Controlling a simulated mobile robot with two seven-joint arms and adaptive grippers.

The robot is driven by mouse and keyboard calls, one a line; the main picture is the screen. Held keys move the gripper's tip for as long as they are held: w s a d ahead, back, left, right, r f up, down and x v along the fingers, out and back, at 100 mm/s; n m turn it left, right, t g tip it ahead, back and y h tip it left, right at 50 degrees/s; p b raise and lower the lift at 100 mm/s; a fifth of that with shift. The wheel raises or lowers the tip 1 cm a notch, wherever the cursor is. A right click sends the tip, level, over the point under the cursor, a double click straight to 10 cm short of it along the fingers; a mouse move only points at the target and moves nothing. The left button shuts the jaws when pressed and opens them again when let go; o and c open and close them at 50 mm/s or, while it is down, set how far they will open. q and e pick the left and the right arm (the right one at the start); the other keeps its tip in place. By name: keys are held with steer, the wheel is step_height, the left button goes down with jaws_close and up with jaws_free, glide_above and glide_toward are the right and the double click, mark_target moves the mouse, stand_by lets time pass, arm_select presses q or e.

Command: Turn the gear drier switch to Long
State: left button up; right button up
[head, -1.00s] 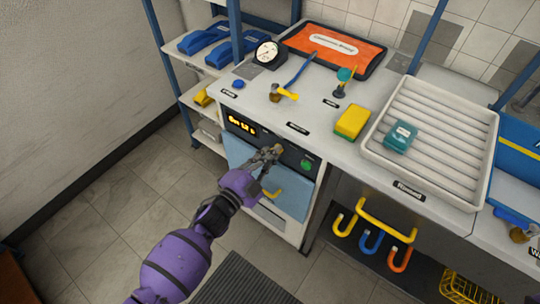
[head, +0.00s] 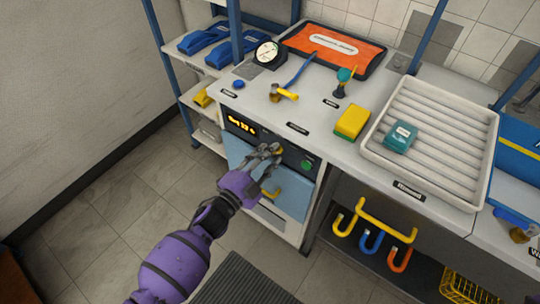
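The gear drier is the cabinet with a black control panel (head: 290,156) and a light blue door (head: 288,192), under the worktop. Its panel has a lit yellow display (head: 241,125), a small yellowish switch knob (head: 278,149) and a green button (head: 307,165). The display text is too small to read surely. My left gripper (head: 270,153) is in front of the panel at the knob, its fingers spread. The fingers partly hide the knob, and I cannot tell whether they touch it or where it points. My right gripper is not in view.
A yellow door handle (head: 271,194) sits below my gripper. On the worktop are a gauge (head: 268,53), a yellow block (head: 352,121) and a white ribbed tray (head: 382,150). Yellow, blue and orange hooks (head: 372,240) hang to the right. Floor at left is clear.

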arm_select(q)
steer(key=v, duration=1.1)
steer(key=shift+s+a, duration=0.2)
steer(key=shift+s, duration=0.1)
steer(key=s+a+f+n+g+y+p, duration=0.2)
steer(key=s+a+f+n+y+p, duration=0.2)
steer(key=s+a+n+y, duration=0.5)
steer(key=s+a+n+g+p, duration=0.1)
steer(key=s+n+g+p, duration=0.1)
steer(key=s, duration=0.7)
steer(key=s+a+n+g+y+p, duration=0.1)
steer(key=s+n+p, duration=0.3)
steer(key=s, duration=0.6)
steer(key=shift+a+f+n+g, duration=0.3)
steer(key=shift+a+n+g, duration=0.3)
steer(key=shift+n, duration=0.4)
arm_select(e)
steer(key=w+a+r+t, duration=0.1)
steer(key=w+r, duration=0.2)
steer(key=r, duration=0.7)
arm_select(q)
steer(key=shift+w, duration=0.1)
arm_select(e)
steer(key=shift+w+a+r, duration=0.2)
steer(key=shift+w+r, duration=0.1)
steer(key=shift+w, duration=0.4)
